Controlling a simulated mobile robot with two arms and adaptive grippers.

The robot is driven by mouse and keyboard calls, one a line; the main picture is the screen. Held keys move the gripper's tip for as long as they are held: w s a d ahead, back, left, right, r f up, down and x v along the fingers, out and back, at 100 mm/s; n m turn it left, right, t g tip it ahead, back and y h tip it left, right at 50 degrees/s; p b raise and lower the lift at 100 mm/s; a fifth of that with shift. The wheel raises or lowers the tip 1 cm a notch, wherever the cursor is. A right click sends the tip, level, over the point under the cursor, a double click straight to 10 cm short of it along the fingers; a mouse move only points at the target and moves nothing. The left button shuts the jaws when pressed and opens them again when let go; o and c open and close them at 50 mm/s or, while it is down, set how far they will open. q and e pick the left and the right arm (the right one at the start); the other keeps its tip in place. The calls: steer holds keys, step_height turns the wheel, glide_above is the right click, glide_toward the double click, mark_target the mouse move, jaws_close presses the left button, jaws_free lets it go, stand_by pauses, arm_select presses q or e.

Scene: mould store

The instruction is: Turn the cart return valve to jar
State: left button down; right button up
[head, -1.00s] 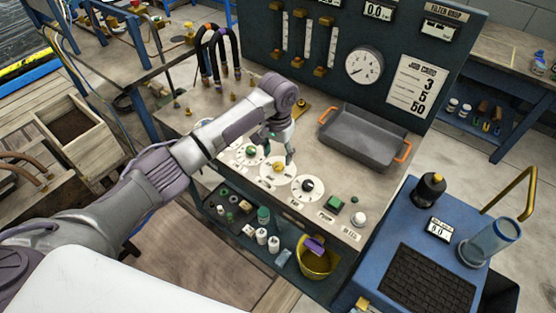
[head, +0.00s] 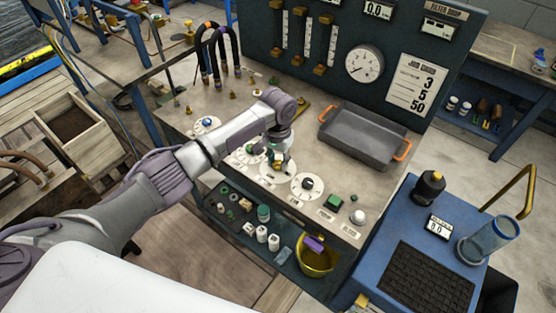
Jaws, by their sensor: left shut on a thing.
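A row of round white dials with knobs lies along the front of the bench: a blue knob (head: 207,122), a green knob (head: 250,149), a yellow knob on the middle dial (head: 270,174) and a black knob (head: 308,184). My left gripper (head: 278,160) points down over the middle dial and is shut on the yellow knob, mostly hiding it. The dial markings and front labels are too small to read, so I cannot tell which knob is the cart return valve or where it points. My right gripper is out of view.
A grey tray with orange handles (head: 362,137) stands behind the dials. A green button (head: 334,202) and a white knob (head: 358,217) are at the bench's right. A gauge panel (head: 400,40) rises behind. A blue cart (head: 395,225) stands at the right.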

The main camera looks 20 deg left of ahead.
arm_select(q)
steer(key=shift+m, duration=0.3)
steer(key=m+p, duration=0.2)
steer(key=shift+r+m, duration=0.15)
steer(key=shift+m, duration=0.15)
steer(key=m+p, duration=0.1)
steer(key=m, duration=0.3)
steer(key=shift+m, duration=0.3)
steer(key=m, duration=0.4)
steer(key=shift+m+p, duration=0.3)
steer(key=shift+p, duration=0.1)
steer(key=m, duration=0.5)
steer(key=shift+m, duration=0.4)
steer(key=c, duration=0.8)
jaws_free()
